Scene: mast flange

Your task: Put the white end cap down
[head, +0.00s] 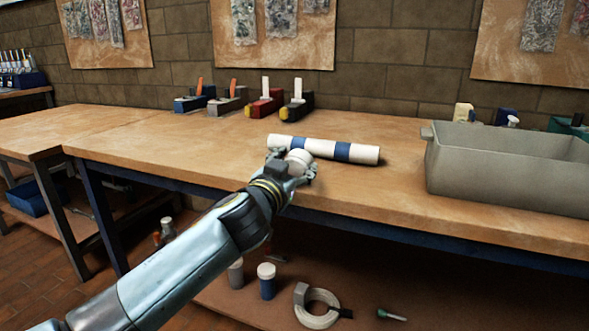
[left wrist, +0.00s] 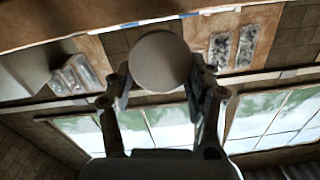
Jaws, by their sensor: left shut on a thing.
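My left gripper (head: 302,173) is at the front part of the wooden bench, in front of a white tube with blue bands (head: 358,153). It is shut on the white end cap (head: 298,156), which shows as a pale round disc between the two fingers in the left wrist view (left wrist: 160,62). In the head view the cap overlaps the tube's near side, and I cannot tell whether they touch. Whether the cap touches the bench is hidden by the gripper. My right gripper is in neither view.
A large grey bin (head: 505,178) stands on the bench at the right. Several small coloured planes (head: 262,104) stand along the back. The bench top (head: 190,145) left of the tube is clear. A tape roll (head: 317,308) lies on the lower shelf.

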